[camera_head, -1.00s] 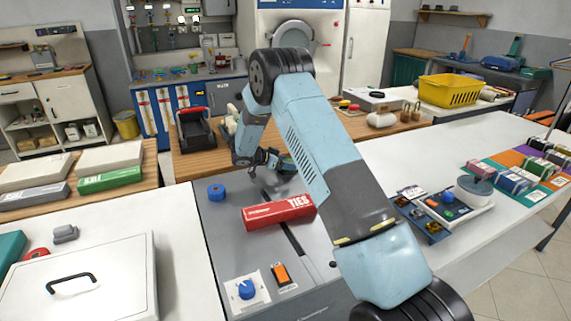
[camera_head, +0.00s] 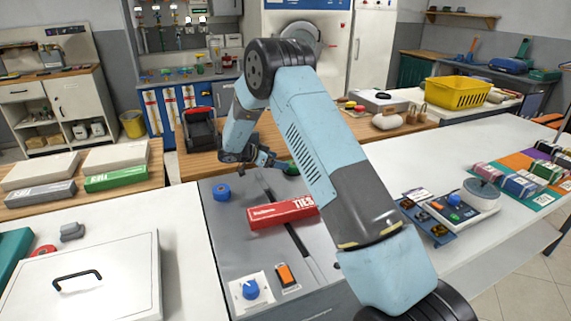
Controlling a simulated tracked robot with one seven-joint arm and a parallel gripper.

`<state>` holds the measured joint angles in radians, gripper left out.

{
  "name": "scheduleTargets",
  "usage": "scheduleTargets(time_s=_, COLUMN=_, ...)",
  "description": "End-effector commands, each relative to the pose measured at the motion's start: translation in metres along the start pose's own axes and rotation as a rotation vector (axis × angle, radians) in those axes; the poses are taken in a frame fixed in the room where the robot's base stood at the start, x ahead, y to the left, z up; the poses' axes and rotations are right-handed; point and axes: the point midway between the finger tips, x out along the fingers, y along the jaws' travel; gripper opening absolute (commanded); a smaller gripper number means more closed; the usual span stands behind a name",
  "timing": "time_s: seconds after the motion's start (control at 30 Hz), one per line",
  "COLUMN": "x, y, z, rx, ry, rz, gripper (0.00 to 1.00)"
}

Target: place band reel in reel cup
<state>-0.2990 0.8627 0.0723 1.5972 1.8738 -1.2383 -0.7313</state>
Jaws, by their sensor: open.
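A small blue ring-shaped reel (camera_head: 221,192), which looks like the band reel, stands at the back left of the grey bench machine (camera_head: 213,232). My gripper (camera_head: 284,164) is small in view, above the wooden counter behind the machine, pointing right. It is open, but its fingertips are partly hidden by my arm. A green object (camera_head: 291,168) shows beside the fingertips, mostly behind my arm; I cannot tell whether they touch. I cannot pick out the reel cup for certain; my arm hides part of the machine's right side.
A red TIES box (camera_head: 282,212) lies across the machine's slot. A blue knob (camera_head: 250,289) and orange switch (camera_head: 285,275) are at its front. A black bin with a red handle (camera_head: 199,130) stands on the wooden counter (camera_head: 188,164). The right white table (camera_head: 405,165) has free room.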

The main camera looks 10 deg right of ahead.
Motion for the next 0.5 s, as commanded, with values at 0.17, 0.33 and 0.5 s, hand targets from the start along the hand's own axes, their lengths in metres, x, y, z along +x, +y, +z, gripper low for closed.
scheduleTargets(time_s=0.17, x=-0.029, y=0.0, z=0.001, rx=0.0, ry=-0.001, rz=-0.002, gripper=0.92)
scheduleTargets(time_s=0.33, x=-0.043, y=0.0, z=0.0, rx=0.0, ry=0.0, rz=0.0, gripper=0.92)
scheduleTargets(time_s=0.5, x=-0.046, y=0.0, z=-0.001, rx=0.002, ry=0.0, rz=-0.003, gripper=0.92)
